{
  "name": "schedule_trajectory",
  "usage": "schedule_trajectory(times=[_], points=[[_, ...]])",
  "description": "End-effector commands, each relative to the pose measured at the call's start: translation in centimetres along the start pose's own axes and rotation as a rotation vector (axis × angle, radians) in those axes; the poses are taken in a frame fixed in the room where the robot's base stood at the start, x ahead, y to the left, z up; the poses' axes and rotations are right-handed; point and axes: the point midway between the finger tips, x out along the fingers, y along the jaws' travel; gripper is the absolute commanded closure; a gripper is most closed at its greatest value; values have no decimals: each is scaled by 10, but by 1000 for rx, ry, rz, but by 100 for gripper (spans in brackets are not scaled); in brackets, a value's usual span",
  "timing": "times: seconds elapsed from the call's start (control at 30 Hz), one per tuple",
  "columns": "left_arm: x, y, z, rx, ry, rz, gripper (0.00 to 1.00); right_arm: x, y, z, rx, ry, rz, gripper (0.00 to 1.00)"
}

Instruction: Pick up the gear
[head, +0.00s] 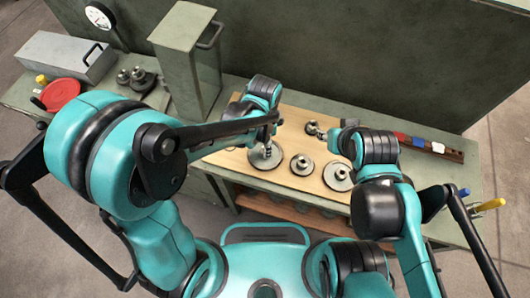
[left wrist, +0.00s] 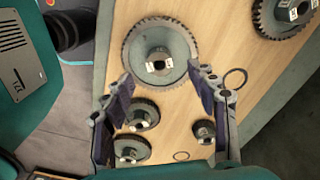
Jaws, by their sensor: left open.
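Several grey metal gears lie on a wooden board (head: 235,162). In the head view a large gear (head: 258,162) is partly hidden under my left gripper (head: 268,138). A medium gear (head: 302,165) and another large gear (head: 338,177) lie to its right. In the left wrist view my left gripper (left wrist: 162,82) is open and empty. A large toothed gear with a raised hub (left wrist: 158,63) lies ahead of and between its fingertips. Smaller gears (left wrist: 143,116) and (left wrist: 205,131) show lower down between the fingers. My right gripper (head: 333,138) is near the board's back right; its jaws are unclear.
A tall green cabinet (head: 185,55) stands left of the board, and a grey box (head: 65,55) and red disc (head: 60,94) are farther left. A dark rail with coloured blocks (head: 430,145) lies at the right. A green wall panel (head: 360,60) closes the back.

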Motion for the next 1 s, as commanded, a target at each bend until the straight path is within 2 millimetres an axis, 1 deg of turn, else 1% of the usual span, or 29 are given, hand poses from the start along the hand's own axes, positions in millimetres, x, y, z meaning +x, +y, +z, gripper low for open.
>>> schedule_trajectory(times=[0.2,0.3,0.53,0.57,0.6,0.67,0.7,0.73,0.77,1.0], points=[[35,1,-2,-1,0,-1,42,15,0,11,0,0,0,60],[46,1,-2,-2,0,-2,42,18,0,13,0,0,0,60],[45,1,-1,-2,0,-2,42,17,0,12,0,0,0,60],[45,1,-1,-3,0,-2,50,17,0,12,0,0,0,60],[45,1,-1,-3,0,-2,60,17,0,12,0,0,0,60],[45,1,-1,-3,0,-2,76,17,0,12,0,0,0,60],[45,1,-1,-3,0,-2,87,17,0,12,0,0,0,60],[45,1,-1,-3,0,-2,95,17,0,12,0,0,0,60],[45,1,-1,-3,0,-2,100,17,0,12,0,0,0,60],[45,1,-1,-3,0,-2,100,17,0,12,0,0,0,60]])
